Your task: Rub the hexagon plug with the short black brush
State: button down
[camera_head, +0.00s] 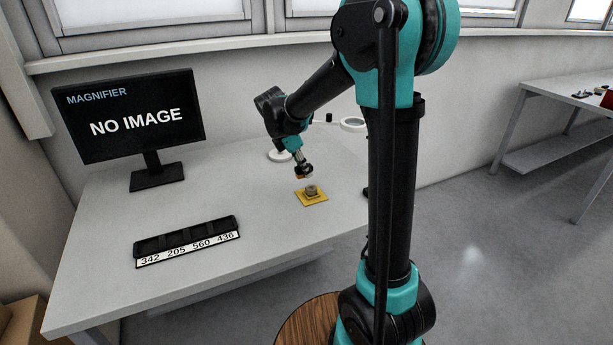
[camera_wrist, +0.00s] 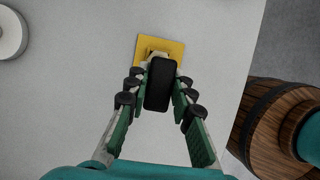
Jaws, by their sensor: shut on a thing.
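My gripper (camera_wrist: 159,94) is shut on the short black brush (camera_wrist: 160,85), a dark rounded block between the fingers in the wrist view. In the head view my gripper (camera_head: 303,170) is above the table, just above and behind the hexagon plug (camera_head: 311,191). The plug is a small dull olive-grey piece on a yellow square pad (camera_head: 320,201). In the wrist view the yellow pad (camera_wrist: 175,46) lies beyond the brush, which hides most of the plug. The brush looks apart from the plug in the head view.
A black tray (camera_head: 187,238) with number labels lies at the table's front. A monitor (camera_head: 131,116) reading "NO IMAGE" stands at the back left. A white ring magnifier (camera_head: 353,125) is behind my gripper. The table (camera_head: 240,215) between tray and pad is clear.

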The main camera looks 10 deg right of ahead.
jog(key=shift+r, duration=1.3)
